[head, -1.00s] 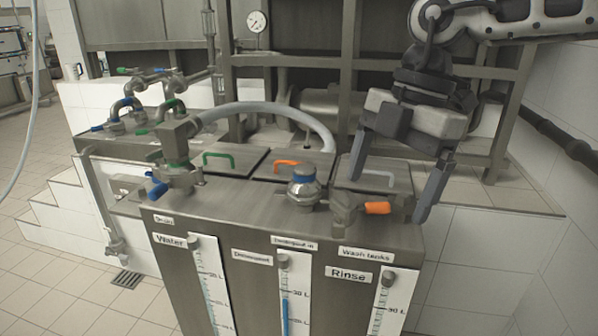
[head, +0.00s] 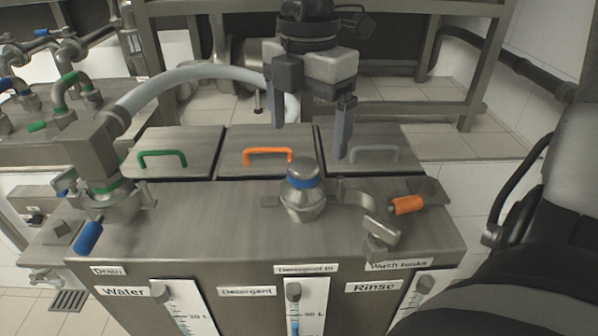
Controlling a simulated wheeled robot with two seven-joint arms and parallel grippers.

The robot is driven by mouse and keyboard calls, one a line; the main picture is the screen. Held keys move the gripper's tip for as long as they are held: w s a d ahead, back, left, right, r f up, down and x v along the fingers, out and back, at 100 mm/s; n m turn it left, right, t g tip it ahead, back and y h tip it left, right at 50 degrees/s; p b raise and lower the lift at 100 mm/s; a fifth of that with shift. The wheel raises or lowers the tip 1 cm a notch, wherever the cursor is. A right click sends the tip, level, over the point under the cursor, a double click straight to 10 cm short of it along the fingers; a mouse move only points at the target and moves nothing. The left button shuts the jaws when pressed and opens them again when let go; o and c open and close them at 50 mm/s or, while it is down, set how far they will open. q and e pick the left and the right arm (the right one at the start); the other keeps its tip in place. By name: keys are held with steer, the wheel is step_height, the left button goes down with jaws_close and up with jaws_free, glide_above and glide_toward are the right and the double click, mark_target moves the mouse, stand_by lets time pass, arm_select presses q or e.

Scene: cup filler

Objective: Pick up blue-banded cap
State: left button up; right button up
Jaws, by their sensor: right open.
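The blue-banded cap (head: 303,171) is a rounded metal cap with a blue ring. It sits on a metal fitting on top of the steel tank unit, near its middle. My right gripper (head: 310,141) is open, with its fingers pointing down and nothing between them. In the picture it is just above the cap, with one fingertip to each side, and looks somewhat behind it. How high the fingers are is hard to tell. My left gripper is not in view.
Lids with a green handle (head: 162,158), an orange handle (head: 267,155) and a grey handle (head: 374,152) lie behind the cap. A valve with an orange grip (head: 407,205) is to its right. A pale hose (head: 190,75) arches at left, joined to a valve with a blue lever (head: 88,238).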

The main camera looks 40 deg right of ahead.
mark_target(303, 164)
step_height(303, 164, down, 5)
steer(key=shift+r, duration=0.1)
steer(key=shift+w+d+f+p, duration=0.1)
steer(key=shift+w+f, duration=0.05)
steer(key=shift+f, duration=0.75)
steer(key=shift+w+d+f+p, duration=0.1)
steer(key=shift+w+f, duration=0.1)
steer(key=shift+f, duration=0.75)
steer(key=shift+w+d+f+p, duration=0.1)
steer(key=shift+w+f, duration=0.05)
steer(key=shift+f, duration=0.75)
steer(key=c, duration=1.3)
